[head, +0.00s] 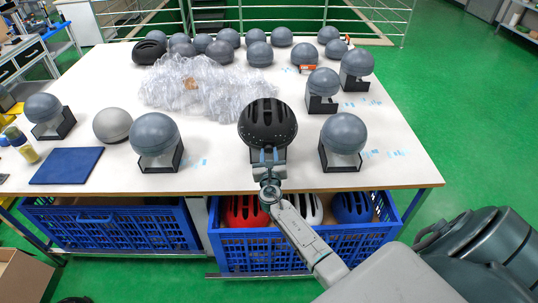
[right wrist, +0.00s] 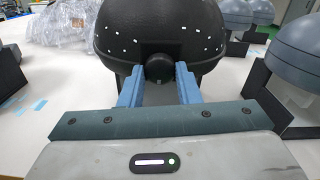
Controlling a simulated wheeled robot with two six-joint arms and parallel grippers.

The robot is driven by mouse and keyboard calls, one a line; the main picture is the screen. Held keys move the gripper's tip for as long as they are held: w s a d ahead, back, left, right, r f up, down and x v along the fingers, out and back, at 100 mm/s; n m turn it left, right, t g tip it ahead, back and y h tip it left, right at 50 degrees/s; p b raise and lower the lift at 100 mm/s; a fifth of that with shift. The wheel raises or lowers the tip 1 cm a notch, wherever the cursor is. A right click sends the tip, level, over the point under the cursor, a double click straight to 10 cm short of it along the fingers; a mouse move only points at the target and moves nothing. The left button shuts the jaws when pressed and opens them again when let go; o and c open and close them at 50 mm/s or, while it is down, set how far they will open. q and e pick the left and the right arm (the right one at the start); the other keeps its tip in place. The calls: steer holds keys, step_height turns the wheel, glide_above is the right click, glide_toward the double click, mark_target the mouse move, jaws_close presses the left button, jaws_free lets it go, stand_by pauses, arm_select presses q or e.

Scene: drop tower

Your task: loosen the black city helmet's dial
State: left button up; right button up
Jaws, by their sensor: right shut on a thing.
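The black city helmet (head: 267,122) sits on a dark stand (head: 258,155) near the front edge of the white table. Its round black dial (right wrist: 158,68) shows at the helmet's rear rim in the right wrist view. My right gripper (head: 267,158) reaches in from the front, its two blue fingers (right wrist: 158,78) on either side of the dial and shut on it. The dial is hidden by the gripper in the head view. My left gripper is not in view.
Grey headforms on black stands flank the helmet, one left (head: 155,134) and one right (head: 343,134). Crumpled clear plastic (head: 200,85) lies behind. Another black helmet (head: 149,51) is at the back left. A blue crate (head: 300,250) with helmets is below the front edge.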

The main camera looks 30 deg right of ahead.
steer(key=o, duration=1)
steer(key=shift+s+a, duration=0.2)
steer(key=shift+s, duration=0.05)
steer(key=b+v, duration=0.2)
steer(key=v, duration=0.8)
steer(key=shift+s, duration=0.1)
